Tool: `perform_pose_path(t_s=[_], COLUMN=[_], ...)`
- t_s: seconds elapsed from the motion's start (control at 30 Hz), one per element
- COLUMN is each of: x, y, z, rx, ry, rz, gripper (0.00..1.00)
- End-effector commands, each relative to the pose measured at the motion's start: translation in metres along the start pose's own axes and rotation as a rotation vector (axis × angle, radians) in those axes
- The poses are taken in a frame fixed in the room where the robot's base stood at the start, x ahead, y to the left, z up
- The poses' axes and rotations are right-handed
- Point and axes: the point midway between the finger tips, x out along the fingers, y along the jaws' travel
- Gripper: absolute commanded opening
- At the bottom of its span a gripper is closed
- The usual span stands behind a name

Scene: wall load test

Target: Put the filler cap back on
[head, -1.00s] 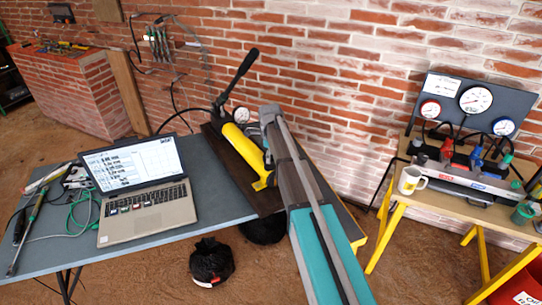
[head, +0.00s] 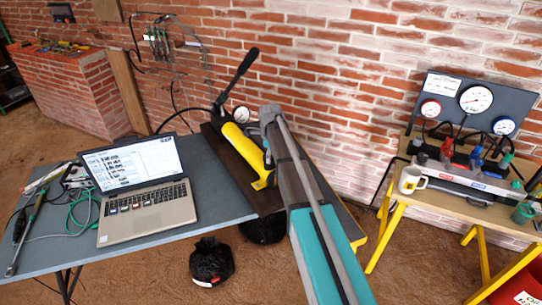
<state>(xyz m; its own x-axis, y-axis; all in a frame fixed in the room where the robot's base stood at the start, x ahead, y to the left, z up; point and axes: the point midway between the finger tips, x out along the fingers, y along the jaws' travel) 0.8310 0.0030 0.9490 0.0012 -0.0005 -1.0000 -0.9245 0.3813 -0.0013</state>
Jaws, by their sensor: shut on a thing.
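A yellow hand pump (head: 240,149) with a long black lever handle (head: 238,77) lies on a dark board on the grey table. A round white gauge (head: 241,115) stands at its far end. My teal and grey arm reaches up the middle of the view, and its far part lies just right of the pump. A small grey and teal part of my wrist shows at the pump's right side. My gripper's fingers are hidden behind my own arm. I cannot make out the filler cap or the filler opening.
A laptop (head: 148,213) sits on the grey table (head: 60,243), with tools and green cable at left. A black bag (head: 211,262) lies below the table edge. At right, a yellow-legged bench holds a gauge panel (head: 464,108), a manifold and a mug (head: 411,180). A brick wall stands behind.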

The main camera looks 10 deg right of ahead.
Motion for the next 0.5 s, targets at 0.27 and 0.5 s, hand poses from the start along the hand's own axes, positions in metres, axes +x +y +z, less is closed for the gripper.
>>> perform_pose_path(t_s=[0.27,0.5], x=[0.0004,0.0004], y=[0.0001,0.0002], z=[0.0003,0.0004], rx=[0.000,0.000], ry=[0.000,0.000], rz=[0.000,0.000], gripper=[0.38,0.92])
